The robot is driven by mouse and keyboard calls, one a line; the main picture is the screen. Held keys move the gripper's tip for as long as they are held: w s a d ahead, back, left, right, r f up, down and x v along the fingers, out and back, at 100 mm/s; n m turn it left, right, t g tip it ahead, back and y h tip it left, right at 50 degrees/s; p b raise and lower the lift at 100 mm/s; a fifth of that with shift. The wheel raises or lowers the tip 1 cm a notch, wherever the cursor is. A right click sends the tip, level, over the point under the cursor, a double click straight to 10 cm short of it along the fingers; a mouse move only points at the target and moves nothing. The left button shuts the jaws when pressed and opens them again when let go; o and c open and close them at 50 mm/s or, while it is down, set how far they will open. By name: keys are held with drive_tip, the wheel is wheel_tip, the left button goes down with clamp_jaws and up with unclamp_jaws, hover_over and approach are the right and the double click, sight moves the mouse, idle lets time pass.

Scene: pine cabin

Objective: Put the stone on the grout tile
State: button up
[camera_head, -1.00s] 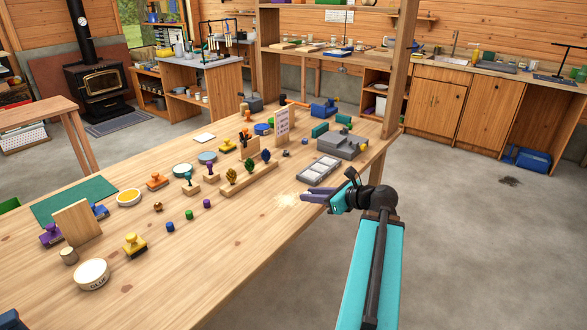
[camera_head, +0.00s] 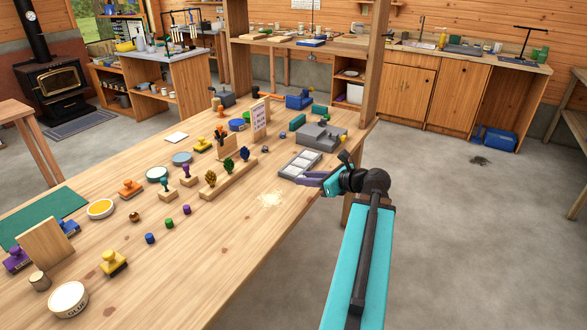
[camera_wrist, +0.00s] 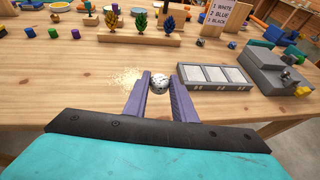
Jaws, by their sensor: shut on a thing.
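A round, white-and-dark speckled stone (camera_wrist: 160,81) sits between the fingertips of my gripper (camera_wrist: 159,88) in the wrist view. The purple fingers are closed on it. In the head view my gripper (camera_head: 306,180) is over the table's right edge, just in front of a grey frame with three pale panels (camera_head: 300,164). The stone cannot be made out there. In the wrist view this frame (camera_wrist: 205,74) lies right of the stone. A flat white square (camera_head: 177,138) lies farther back on the table. I cannot tell for sure which of these is the grout tile.
A pale grainy patch (camera_head: 270,199) lies on the wood left of my gripper. A stepped grey block (camera_head: 320,135) stands behind the panelled frame. A wooden stand with leaf shapes (camera_head: 229,180) and a sign (camera_head: 260,122) stand farther left.

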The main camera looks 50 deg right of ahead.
drive_tip(key=p, duration=0.1)
hover_over(297, 172)
drive_tip(key=shift+f, duration=0.75)
drive_tip(key=shift+f, duration=0.1)
drive_tip(key=shift+f+p, duration=0.3)
drive_tip(key=shift+f, duration=1.35)
drive_tip(key=shift+f, duration=0.15)
